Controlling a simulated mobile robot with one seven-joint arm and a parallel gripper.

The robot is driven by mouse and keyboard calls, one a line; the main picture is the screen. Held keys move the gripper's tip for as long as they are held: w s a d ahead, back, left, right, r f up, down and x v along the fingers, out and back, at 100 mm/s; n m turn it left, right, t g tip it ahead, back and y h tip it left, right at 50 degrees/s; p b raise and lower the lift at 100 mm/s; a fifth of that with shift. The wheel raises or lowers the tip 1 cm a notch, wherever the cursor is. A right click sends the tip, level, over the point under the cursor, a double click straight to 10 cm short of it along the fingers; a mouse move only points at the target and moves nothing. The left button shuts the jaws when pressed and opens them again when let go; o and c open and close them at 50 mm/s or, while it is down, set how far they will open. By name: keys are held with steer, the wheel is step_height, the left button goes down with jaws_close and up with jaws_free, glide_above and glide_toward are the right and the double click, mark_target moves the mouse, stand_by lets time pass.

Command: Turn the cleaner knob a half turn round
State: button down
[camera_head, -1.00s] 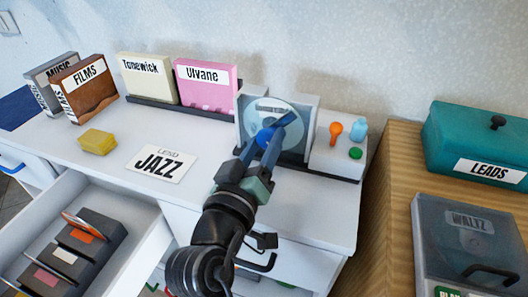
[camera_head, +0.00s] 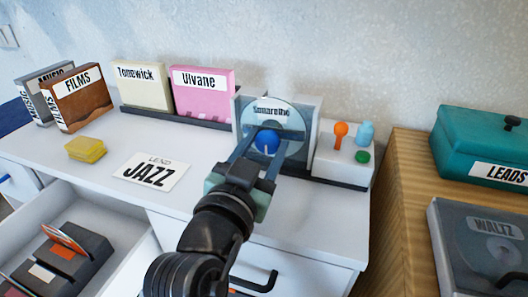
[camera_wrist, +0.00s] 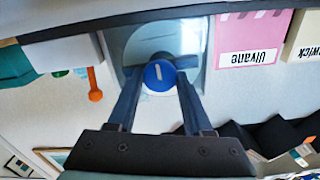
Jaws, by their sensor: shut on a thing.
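The cleaner (camera_head: 316,110) is a grey upright holder at the back of the white counter, with a clear disc (camera_head: 291,121) standing in it. The disc's label reads upright in the head view. The round blue knob (camera_head: 267,141) sits at the disc's middle. In the wrist view the knob (camera_wrist: 160,75) carries a short white mark, close to vertical in that picture. My gripper (camera_head: 262,147) is shut on the knob, one finger on each side. In the wrist view the fingers (camera_wrist: 159,84) flank it.
An orange peg (camera_head: 340,131), a blue bottle-like piece (camera_head: 365,133) and a green button (camera_head: 362,157) are on the block right of the cleaner. A pink Ulvane case (camera_head: 203,95) stands close left. An open drawer (camera_head: 118,248) lies front left.

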steer(key=shift+m, duration=0.4)
steer(key=shift+c, duration=1.5)
jaws_free()
steer(key=shift+s, duration=0.1)
steer(key=v, duration=1.2)
steer(key=shift+s+p, duration=0.4)
steer(key=shift+a, duration=0.15)
